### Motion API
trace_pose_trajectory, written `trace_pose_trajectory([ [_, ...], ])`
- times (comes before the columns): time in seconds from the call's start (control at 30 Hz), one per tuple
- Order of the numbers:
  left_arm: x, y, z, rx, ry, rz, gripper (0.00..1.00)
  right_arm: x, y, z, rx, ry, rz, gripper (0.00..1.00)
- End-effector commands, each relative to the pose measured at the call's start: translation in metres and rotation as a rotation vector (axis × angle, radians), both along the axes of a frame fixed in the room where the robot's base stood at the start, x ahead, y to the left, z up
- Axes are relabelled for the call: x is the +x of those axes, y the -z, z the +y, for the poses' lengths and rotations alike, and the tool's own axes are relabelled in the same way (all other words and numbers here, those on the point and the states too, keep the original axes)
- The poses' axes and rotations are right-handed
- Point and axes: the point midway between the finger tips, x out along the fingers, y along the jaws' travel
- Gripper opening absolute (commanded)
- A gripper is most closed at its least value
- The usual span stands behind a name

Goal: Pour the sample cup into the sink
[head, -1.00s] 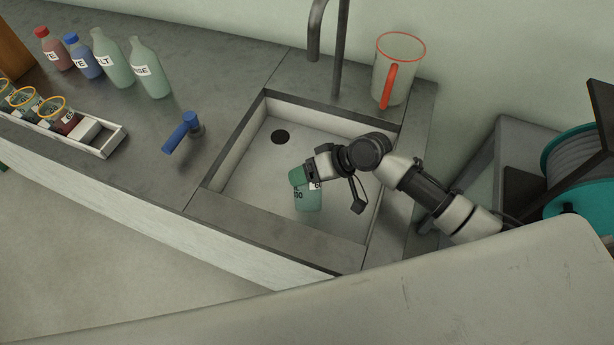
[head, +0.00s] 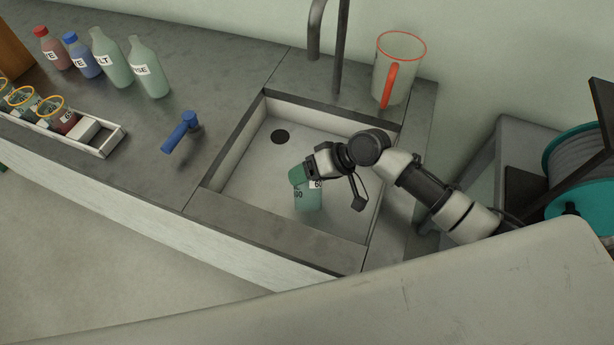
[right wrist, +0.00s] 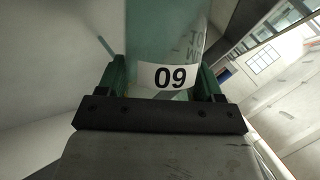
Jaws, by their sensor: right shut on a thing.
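The sample cup (head: 308,199) is a translucent green-teal vessel with a white number label. It is over the sink basin (head: 252,175), in its right half. My right gripper (head: 307,176) is shut on it. In the right wrist view the cup (right wrist: 165,35) sits between the green fingers, its label (right wrist: 163,76) looking like "09", upside down to that camera. I cannot tell whether liquid is in it or leaving it. The dark round drain (head: 280,137) is bare, up and left of the cup. My left gripper is not in view.
A tap (head: 340,50) rises behind the sink, beside a red-handled jug (head: 404,62). A blue lever (head: 181,132) stands left of the basin. Several bottles (head: 150,70) and a white rack (head: 110,141) with cups are farther left. A teal reel (head: 580,165) is at right.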

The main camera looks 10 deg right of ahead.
Motion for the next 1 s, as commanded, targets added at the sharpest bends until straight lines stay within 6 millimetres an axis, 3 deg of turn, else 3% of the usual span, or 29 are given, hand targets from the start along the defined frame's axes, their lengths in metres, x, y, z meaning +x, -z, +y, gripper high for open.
trace_pose_trajectory([
  [1.0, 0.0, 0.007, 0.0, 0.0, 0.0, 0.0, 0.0, 0.0023, 0.0043, -0.0002, 0.017, 0.0, 0.081, 0.43],
])
